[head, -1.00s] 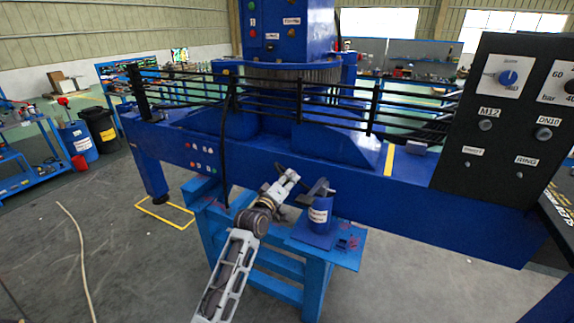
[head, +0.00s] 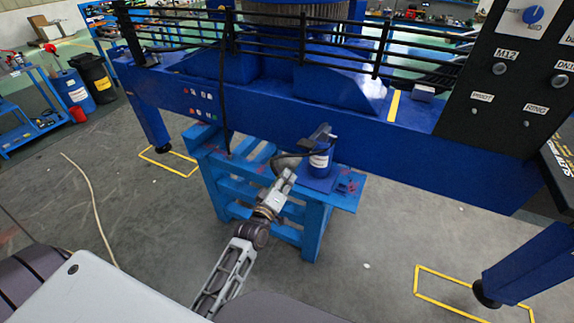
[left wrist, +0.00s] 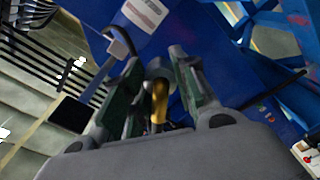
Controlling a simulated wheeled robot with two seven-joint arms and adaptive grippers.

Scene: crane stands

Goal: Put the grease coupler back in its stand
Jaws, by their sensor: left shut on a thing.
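My left gripper (head: 287,178) is in front of the blue can, over the near edge of the blue work stand. In the left wrist view its two fingers (left wrist: 160,90) are closed around a brass-coloured piece with a grey end, the grease coupler (left wrist: 159,101). In the head view the coupler is hidden by the gripper. A dark hose (head: 284,155) curves between the gripper and the can. The blue can (head: 320,160) with a white label stands upright on the work stand (head: 347,190). I cannot clearly pick out the coupler's own stand. My right gripper is not in view.
A long blue beam (head: 400,150) with black rails runs behind the work stand. A black panel (head: 505,115) with a blue knob stands at the right.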

